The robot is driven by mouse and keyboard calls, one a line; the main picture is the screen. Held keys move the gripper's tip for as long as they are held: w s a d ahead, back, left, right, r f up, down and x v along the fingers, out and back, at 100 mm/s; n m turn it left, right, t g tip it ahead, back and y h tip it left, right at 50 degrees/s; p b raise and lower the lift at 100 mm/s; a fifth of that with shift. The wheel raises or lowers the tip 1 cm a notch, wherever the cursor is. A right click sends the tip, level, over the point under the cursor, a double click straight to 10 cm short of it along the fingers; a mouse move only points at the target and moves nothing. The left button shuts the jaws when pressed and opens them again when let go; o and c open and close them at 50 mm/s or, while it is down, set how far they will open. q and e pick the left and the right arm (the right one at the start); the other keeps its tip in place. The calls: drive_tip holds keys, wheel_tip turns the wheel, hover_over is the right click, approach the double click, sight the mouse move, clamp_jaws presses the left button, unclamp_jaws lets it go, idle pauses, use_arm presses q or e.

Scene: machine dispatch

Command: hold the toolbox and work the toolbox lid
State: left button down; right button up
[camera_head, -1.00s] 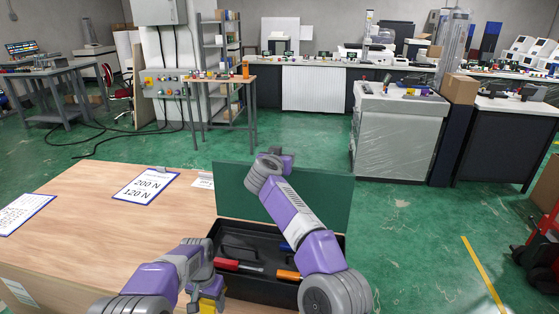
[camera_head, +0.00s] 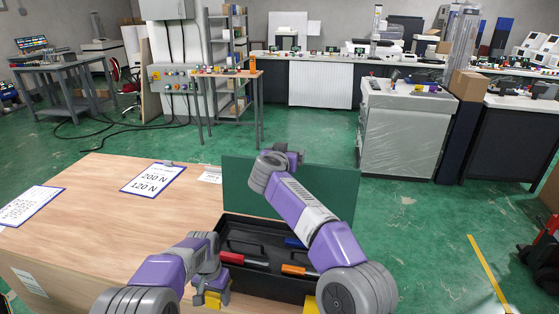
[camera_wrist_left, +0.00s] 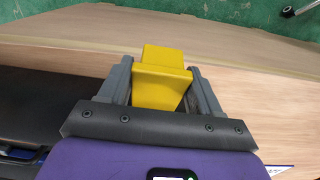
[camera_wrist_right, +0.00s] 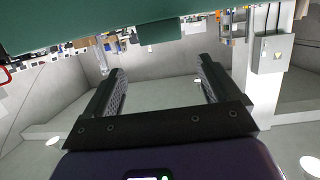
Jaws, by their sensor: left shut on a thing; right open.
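The toolbox (camera_head: 262,284) is a black open box at the right edge of the wooden table. Its green lid (camera_head: 340,190) stands raised at the back. A red-handled tool (camera_head: 240,259), an orange-handled tool (camera_head: 298,270) and a blue item (camera_head: 293,242) lie inside. My left gripper (camera_head: 208,290) is at the box's near left corner, shut on a yellow block (camera_wrist_left: 162,68), which sits between both fingers in the left wrist view. My right gripper (camera_head: 288,153) is at the lid's top edge; in the right wrist view it is open and empty (camera_wrist_right: 160,85), with the green lid (camera_wrist_right: 70,22) beyond its fingertips.
A second yellow piece (camera_head: 310,304) shows at the box's near right, partly behind my right arm. A clipboard reading 200 N and 120 N (camera_head: 153,179) and another sheet (camera_head: 30,205) lie on the table (camera_head: 100,235).

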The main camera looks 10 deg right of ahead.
use_arm(q)
drive_tip(key=shift+w+a+r, duration=0.1)
use_arm(e)
drive_tip(key=v, duration=0.9)
drive_tip(key=shift+r, duration=0.1)
use_arm(q)
drive_tip(key=shift+c, duration=0.7)
unclamp_jaws()
